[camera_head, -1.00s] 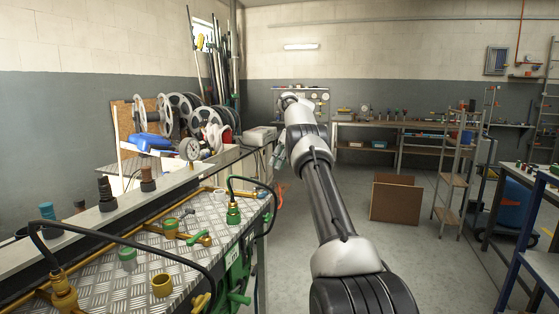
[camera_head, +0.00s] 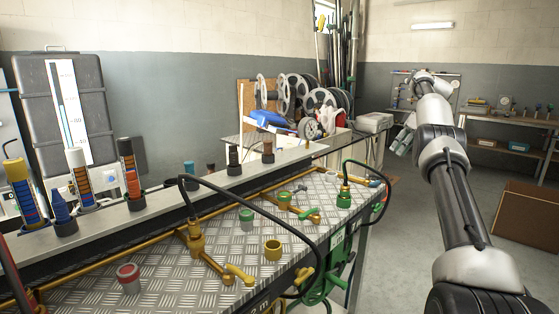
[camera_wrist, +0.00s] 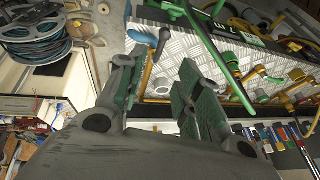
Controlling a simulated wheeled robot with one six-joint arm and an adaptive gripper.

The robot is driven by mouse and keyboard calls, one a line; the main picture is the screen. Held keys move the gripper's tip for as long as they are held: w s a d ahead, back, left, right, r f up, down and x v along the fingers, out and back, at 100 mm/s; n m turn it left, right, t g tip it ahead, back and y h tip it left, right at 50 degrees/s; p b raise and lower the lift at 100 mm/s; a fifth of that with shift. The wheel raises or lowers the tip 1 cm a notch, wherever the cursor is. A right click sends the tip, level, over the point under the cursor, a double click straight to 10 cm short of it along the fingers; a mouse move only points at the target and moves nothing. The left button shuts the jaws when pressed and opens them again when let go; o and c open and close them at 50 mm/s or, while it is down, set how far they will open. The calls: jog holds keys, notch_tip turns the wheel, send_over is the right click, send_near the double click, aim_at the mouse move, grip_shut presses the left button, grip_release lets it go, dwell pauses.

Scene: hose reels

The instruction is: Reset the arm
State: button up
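My arm reaches away from the camera on the right of the head view, with its elbow high. My gripper (camera_head: 403,140) hangs small at the arm's far end, by the far end of the metal workbench. In the wrist view my gripper (camera_wrist: 157,75) has two green-padded fingers spread apart. The gap between them is empty. Behind the gap are the bench's chequered plate and a blue-ended handle (camera_wrist: 163,42), which seems apart from the fingers.
The chequered workbench (camera_head: 170,262) with yellow pipes, green fittings and black hoses fills the left and middle. Hose reels (camera_head: 290,92) stand behind it. A brown board (camera_head: 527,215) stands on the floor at right. Grey floor (camera_head: 405,225) is open between bench and arm.

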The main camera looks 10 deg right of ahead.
notch_tip(320, 180, down, 8)
jog(key=s+d+m+h, duration=0.1)
jog(key=s+m, duration=0.1)
jog(key=m, duration=0.5)
jog(key=s+a+r+m+h, duration=0.1)
jog(key=s+a+r, duration=0.2)
jog(key=s+a, duration=0.3)
jog(key=s+a+r+m+g+h, duration=0.1)
jog(key=s+a+r, duration=0.2)
jog(key=s, duration=0.5)
jog(key=s+a+r+m, duration=0.1)
jog(key=s+a+r, duration=0.2)
jog(key=s+a, duration=0.25)
jog(key=s+a+n+t, duration=0.1)
jog(key=s+a, duration=0.3)
jog(key=s, duration=0.5)
jog(key=s+a+r+n+t+h, duration=0.1)
jog(key=s+a, duration=0.3)
jog(key=s, duration=0.5)
jog(key=s+a+r+n+t, duration=0.1)
jog(key=s+a, duration=0.3)
jog(key=s, duration=0.5)
jog(key=shift+r, duration=0.25)
